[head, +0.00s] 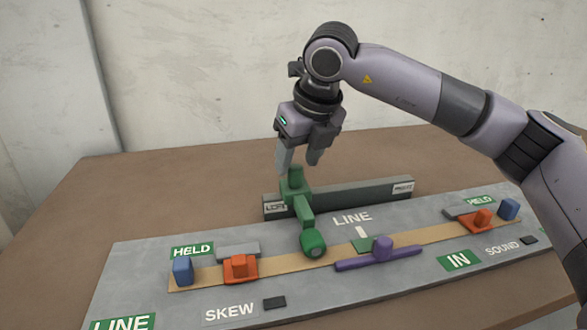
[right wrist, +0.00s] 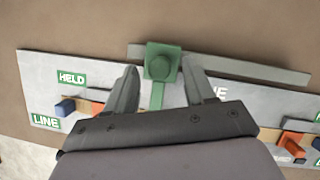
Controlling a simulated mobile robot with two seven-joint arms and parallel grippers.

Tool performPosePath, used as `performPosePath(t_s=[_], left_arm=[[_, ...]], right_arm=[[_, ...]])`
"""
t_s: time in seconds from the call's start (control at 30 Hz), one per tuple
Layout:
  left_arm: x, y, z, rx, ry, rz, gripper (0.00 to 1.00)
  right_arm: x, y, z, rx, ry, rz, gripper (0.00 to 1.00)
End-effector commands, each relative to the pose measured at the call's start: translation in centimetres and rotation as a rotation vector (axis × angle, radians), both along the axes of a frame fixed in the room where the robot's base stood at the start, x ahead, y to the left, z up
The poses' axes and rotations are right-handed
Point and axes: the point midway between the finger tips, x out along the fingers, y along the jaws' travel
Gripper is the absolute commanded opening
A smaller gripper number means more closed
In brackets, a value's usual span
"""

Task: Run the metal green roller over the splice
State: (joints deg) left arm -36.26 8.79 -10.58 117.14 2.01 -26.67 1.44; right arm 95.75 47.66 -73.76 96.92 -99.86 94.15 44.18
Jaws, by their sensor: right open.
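The green roller (head: 313,243) has a handle with an upright knob at its back end, and its round front end rests at the tan strip (head: 338,255). My right gripper (head: 299,167) points down just above the knob. Its fingers are open, one on each side of the knob. In the right wrist view the green knob (right wrist: 161,66) shows between the spread fingertips (right wrist: 165,85); I see no firm contact. A purple bar with a knob (head: 379,254) lies across the strip, right of the roller. The splice itself I cannot make out clearly. My left gripper is out of view.
Orange clamps (head: 240,267) (head: 477,222) and blue pegs (head: 182,270) (head: 508,209) stand near both strip ends. The brown table (head: 150,190) is clear at the left and back.

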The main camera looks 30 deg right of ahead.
Motion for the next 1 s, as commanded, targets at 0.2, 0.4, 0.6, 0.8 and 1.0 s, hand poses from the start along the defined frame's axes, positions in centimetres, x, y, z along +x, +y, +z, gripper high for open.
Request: performPosePath(t_s=[0.2,0.4,0.6,0.8,1.0], left_arm=[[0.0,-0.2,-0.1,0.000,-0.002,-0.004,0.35],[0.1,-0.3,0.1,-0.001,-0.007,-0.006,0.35],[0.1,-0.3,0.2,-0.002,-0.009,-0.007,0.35],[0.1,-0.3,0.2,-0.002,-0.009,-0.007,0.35],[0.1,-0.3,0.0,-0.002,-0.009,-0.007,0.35]], right_arm=[[1.0,0.1,-2.3,0.001,0.000,0.000,0.54],[1.1,0.1,-2.7,0.002,-0.001,0.002,0.54],[1.1,0.1,-2.7,0.002,-0.001,0.002,0.31],[1.1,0.1,-2.7,0.002,-0.001,0.003,0.00],[0.9,-0.8,-2.8,0.002,-0.001,0.001,0.00]])
